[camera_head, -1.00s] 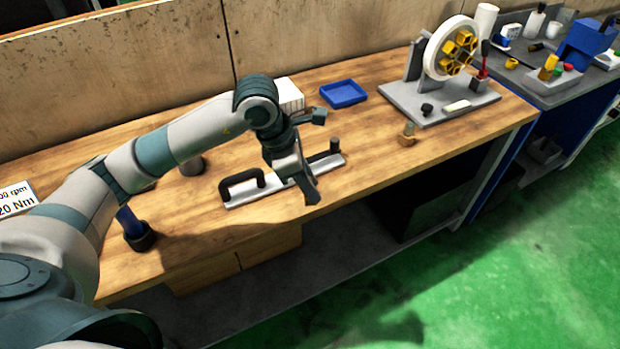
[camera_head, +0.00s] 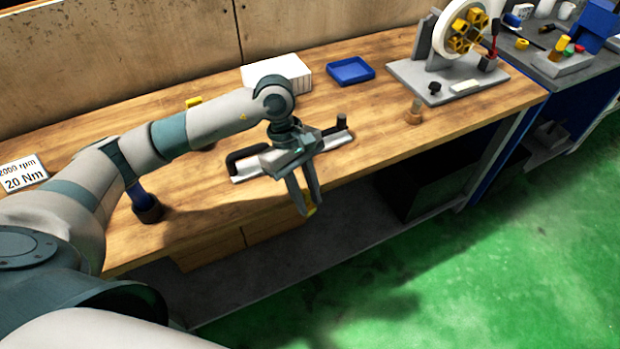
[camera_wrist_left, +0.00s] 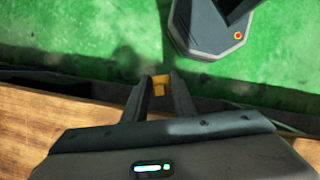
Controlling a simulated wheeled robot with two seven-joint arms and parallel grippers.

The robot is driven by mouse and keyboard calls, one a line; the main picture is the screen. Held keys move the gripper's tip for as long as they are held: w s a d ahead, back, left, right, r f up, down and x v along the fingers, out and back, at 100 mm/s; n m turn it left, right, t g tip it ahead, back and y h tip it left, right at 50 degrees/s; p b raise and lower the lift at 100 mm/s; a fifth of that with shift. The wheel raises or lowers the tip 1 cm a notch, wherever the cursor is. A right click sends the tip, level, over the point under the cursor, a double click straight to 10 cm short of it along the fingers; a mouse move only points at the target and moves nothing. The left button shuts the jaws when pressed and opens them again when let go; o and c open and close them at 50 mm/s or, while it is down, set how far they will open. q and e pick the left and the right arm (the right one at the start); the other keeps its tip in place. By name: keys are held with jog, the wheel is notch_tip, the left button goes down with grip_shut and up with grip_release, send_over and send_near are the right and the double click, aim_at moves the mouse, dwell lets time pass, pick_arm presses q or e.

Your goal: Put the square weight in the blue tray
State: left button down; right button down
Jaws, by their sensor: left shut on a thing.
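My left gripper (camera_head: 308,207) is shut on a small yellow block (camera_head: 312,211) at its fingertips, just beyond the bench's front edge. The yellow block (camera_wrist_left: 160,82) also shows between the fingers in the left wrist view, with green floor behind; the fingers hide part of it, and I cannot tell for sure that it is the square weight. The blue tray (camera_head: 351,71) lies flat and looks empty at the back of the bench, apart from the gripper. A small copper-coloured piece with a knob (camera_head: 413,113) stands on the bench to the right. My right gripper is not in view.
A bar with a black handle (camera_head: 245,160) lies behind the gripper. A white box (camera_head: 277,73) stands left of the tray. A grey stand with a wheel (camera_head: 455,75) is at the right. The wood between tray and bar is clear.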

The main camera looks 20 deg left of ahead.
pick_arm(q)
jog(key=s+a+f+m+g+y, duration=0.1)
jog(key=s+f+m, duration=0.4)
jog(key=m, duration=0.8)
jog(key=shift+s+f+g+y+b, duration=0.35)
jog(key=shift+s+g+y, duration=0.35)
jog(key=shift+y, duration=0.7)
jog(key=shift+w, duration=0.15)
jog(key=shift+a, duration=0.1)
